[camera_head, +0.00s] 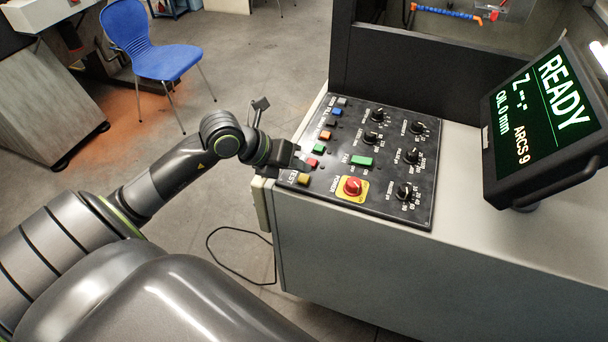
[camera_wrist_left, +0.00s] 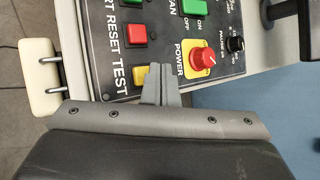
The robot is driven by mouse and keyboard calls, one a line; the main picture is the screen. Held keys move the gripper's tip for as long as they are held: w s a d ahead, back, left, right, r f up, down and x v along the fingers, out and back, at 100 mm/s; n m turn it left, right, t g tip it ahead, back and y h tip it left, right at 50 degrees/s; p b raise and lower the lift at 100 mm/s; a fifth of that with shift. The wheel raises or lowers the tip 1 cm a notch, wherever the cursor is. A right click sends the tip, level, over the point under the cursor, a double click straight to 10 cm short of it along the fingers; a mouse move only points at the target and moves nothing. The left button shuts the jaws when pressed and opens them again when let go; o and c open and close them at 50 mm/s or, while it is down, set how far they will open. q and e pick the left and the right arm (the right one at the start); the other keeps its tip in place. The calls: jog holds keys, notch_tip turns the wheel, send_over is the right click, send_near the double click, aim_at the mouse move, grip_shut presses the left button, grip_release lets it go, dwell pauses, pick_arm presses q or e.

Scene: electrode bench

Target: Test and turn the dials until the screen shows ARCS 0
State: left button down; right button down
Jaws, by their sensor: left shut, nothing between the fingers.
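The screen (camera_head: 541,109) at the right reads READY, Z -.-, ARCS 9, OIL 0 mm. The control panel (camera_head: 335,188) on the bench has several black dials, among them an upper left dial (camera_head: 373,137), an upper right dial (camera_head: 417,128), a middle right dial (camera_head: 412,156) and a lower right dial (camera_head: 403,191). The yellow TEST button (camera_head: 304,178) is at the panel's near left corner and also shows in the left wrist view (camera_wrist_left: 139,74). My left gripper (camera_wrist_left: 160,72) is shut and empty, its tips just beside the TEST button; contact cannot be told. My right gripper is out of view.
A red POWER knob (camera_head: 352,187) on a yellow plate sits near the TEST button. A red RESET button (camera_head: 312,162) and a green FAN switch (camera_head: 362,161) are close by. A pale handle (camera_head: 262,204) sticks out at the bench's left side. A blue chair (camera_head: 168,62) stands behind.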

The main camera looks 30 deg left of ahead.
aim_at(299, 179)
pick_arm(q)
jog(key=shift+f, duration=0.15)
dwell(0.4)
jog(key=shift+f+b, duration=0.35)
jog(key=shift+b, duration=0.05)
jog(key=shift+f+b, duration=0.4)
jog(key=shift+f, duration=0.05)
dwell(0.5)
jog(key=shift+r, duration=0.15)
jog(key=shift+r+p, duration=0.8)
notch_tip(299, 179, up, 6)
jog(key=p, duration=0.5)
dwell(0.4)
